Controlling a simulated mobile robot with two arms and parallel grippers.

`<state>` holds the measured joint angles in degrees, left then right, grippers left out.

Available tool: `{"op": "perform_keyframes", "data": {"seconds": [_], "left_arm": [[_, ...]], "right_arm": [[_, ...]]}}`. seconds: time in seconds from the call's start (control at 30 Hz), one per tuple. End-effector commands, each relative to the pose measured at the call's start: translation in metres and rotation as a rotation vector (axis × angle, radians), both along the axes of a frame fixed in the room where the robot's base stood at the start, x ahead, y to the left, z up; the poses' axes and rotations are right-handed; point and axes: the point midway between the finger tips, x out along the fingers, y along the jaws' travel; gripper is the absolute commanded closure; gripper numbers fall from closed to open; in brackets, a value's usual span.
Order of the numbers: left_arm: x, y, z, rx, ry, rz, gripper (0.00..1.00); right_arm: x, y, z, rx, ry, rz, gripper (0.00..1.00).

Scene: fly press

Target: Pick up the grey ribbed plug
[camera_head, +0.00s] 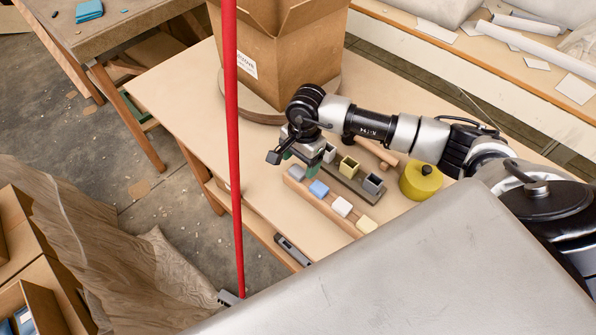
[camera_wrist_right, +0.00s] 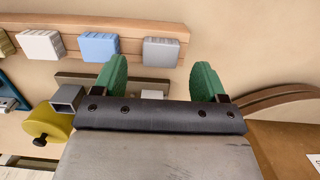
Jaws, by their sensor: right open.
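The grey ribbed plug (camera_head: 296,172) sits at the far-left end of a wooden strip (camera_head: 330,213), in a row with a blue plug (camera_head: 319,188), a white plug (camera_head: 342,206) and a cream plug (camera_head: 367,224). My right gripper (camera_head: 300,159) is open and empty close to the grey plug. In the right wrist view the grey plug (camera_wrist_right: 161,52) shows just beyond the gap between the green fingers (camera_wrist_right: 157,74), apart from both. My left gripper is not in view.
A large cardboard box (camera_head: 275,50) stands behind. A red pole (camera_head: 233,130) crosses the head view. Bare tabletop (camera_head: 180,90) lies at left.

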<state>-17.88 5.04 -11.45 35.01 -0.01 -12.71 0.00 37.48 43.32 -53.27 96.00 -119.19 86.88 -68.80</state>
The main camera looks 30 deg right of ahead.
Motion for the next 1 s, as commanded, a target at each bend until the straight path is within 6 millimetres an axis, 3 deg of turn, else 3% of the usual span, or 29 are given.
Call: {"op": "perform_keyframes", "data": {"seconds": [0.03, 0.17, 0.47, 0.8, 1.0], "left_arm": [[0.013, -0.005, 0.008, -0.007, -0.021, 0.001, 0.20], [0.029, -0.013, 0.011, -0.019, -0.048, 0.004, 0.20], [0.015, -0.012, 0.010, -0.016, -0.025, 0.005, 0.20], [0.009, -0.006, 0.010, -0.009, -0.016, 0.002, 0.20], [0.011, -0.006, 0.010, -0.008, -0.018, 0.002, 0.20]], "right_arm": [[-0.002, 0.003, -0.006, 0.002, 0.005, -0.001, 0.28], [-0.001, 0.005, -0.024, 0.002, 0.003, -0.002, 0.28], [-0.001, 0.005, -0.031, 0.001, -0.001, 0.000, 0.28], [-0.001, 0.005, -0.030, 0.001, -0.001, 0.000, 0.78], [-0.001, 0.005, -0.030, 0.001, 0.000, -0.001, 0.79]]}}
